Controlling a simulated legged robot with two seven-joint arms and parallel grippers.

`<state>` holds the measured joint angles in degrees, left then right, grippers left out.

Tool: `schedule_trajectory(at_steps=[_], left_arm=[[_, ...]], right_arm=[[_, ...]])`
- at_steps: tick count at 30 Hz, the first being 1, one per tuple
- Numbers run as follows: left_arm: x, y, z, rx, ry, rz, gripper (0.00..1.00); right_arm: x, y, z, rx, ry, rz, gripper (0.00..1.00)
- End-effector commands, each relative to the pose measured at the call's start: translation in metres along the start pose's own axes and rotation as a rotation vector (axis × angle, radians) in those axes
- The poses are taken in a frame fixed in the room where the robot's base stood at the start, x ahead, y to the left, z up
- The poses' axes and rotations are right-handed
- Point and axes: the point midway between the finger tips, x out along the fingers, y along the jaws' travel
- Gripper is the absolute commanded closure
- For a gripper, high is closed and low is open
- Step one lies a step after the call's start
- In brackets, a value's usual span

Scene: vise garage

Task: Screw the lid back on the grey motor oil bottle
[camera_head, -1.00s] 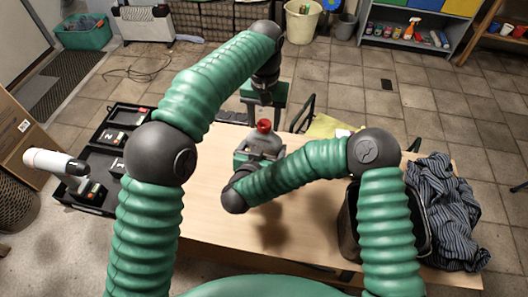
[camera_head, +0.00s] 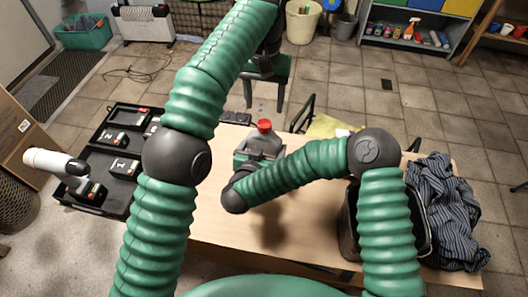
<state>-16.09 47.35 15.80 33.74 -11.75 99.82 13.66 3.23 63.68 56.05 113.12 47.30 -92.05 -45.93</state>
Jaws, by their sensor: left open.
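The grey motor oil bottle (camera_head: 262,143) stands upright on the wooden table, with a red lid (camera_head: 264,125) on its top. I cannot tell how tightly the lid sits. A green holder, perhaps the vise (camera_head: 242,156), shows around the bottle's lower part, partly hidden by my right arm. My left gripper (camera_head: 262,70) is open, above and beyond the bottle, apart from the lid. Its fingers are small and dark here. My right arm reaches in front of the bottle. Its gripper, near the bottle's lower left (camera_head: 240,174), is mostly hidden, so its fingers cannot be made out.
A black bin (camera_head: 349,222) and a striped cloth (camera_head: 442,215) are at the table's right. A yellow cloth (camera_head: 325,126) lies at the far edge. Black toolbox trays (camera_head: 113,190) and a white-and-grey cordless tool (camera_head: 55,162) are at left. The table's front middle (camera_head: 310,230) is clear.

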Motion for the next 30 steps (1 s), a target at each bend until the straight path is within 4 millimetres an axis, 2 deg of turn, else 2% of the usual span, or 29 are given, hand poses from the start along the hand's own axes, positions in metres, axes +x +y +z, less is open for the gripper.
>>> schedule_trajectory(at_steps=[5,6,7,17,20,30], left_arm=[[0.0,0.0,0.0,0.0,0.0,0.0,0.4],[0.0,0.0,0.0,0.0,0.0,0.0,0.4],[0.0,0.0,0.0,0.0,0.0,0.0,0.4],[-0.002,0.0,0.0,0.0,0.001,0.0,0.4],[-0.006,0.0,0.0,0.0,0.001,0.0,0.4],[-0.02,0.0,0.0,0.0,0.001,0.0,0.4]], right_arm=[[0.0,0.0,0.001,-0.001,-0.001,0.001,1.0],[0.0,0.0,0.001,-0.001,-0.001,0.001,0.03],[0.0,0.0,0.001,-0.001,-0.001,0.001,0.0],[-0.006,-0.001,-0.001,-0.001,-0.001,-0.001,0.0],[-0.022,-0.001,-0.002,-0.002,0.0,-0.003,0.0],[-0.105,-0.002,-0.002,-0.003,0.0,-0.006,0.0]])
